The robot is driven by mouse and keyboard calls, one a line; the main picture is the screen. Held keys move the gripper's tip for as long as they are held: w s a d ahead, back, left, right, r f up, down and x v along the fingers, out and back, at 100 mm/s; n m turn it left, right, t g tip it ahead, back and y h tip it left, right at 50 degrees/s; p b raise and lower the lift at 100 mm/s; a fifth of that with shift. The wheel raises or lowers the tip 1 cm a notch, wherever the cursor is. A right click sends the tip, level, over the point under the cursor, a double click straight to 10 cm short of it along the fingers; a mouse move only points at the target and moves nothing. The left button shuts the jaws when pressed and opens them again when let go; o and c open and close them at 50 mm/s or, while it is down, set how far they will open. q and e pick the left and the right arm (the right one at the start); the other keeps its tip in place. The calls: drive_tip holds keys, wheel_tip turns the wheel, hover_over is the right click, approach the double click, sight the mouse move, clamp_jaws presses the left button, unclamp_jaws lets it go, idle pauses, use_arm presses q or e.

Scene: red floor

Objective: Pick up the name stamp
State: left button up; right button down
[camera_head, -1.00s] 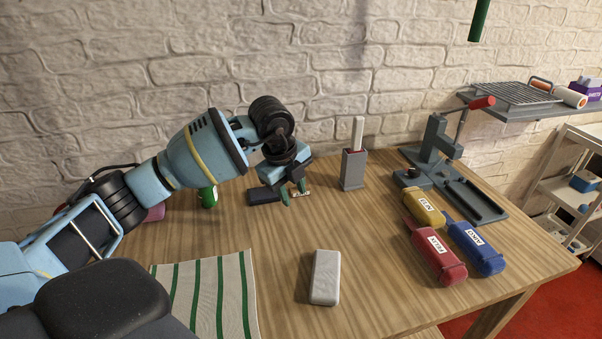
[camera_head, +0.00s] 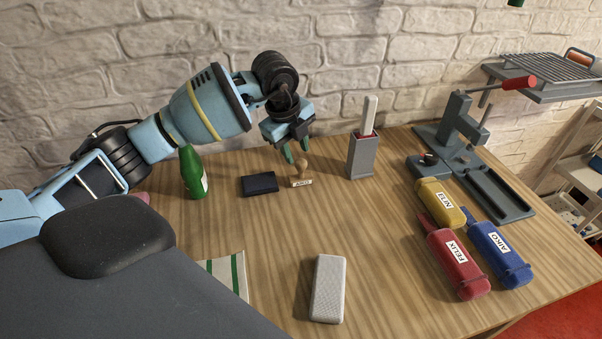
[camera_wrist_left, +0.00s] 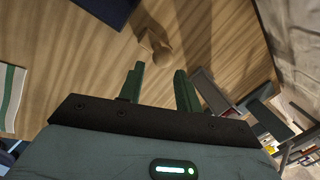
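The name stamp (camera_head: 301,175) stands on the wooden table, with a round wooden handle and a white label on its front that is too small to read surely. It also shows in the left wrist view (camera_wrist_left: 156,46), beyond the fingertips. My left gripper (camera_head: 296,150) is open and empty, its two green fingers just above and behind the stamp in the head view. The fingers show apart in the left wrist view (camera_wrist_left: 159,75), and the stamp is not between them. My right gripper is not in view.
A dark ink pad (camera_head: 259,184) lies left of the stamp, and a green bottle (camera_head: 194,174) stands further left. A grey holder (camera_head: 361,157) stands to the right. Yellow (camera_head: 438,203), red (camera_head: 457,264) and blue (camera_head: 498,252) cases lie near a grey press (camera_head: 473,165). A pale block (camera_head: 328,288) lies in front.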

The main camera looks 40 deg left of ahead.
sight(300, 161)
use_arm(q)
drive_tip(key=shift+x, duration=3.55)
drive_tip(key=shift+w+a, duration=0.1)
drive_tip(key=c, duration=0.6)
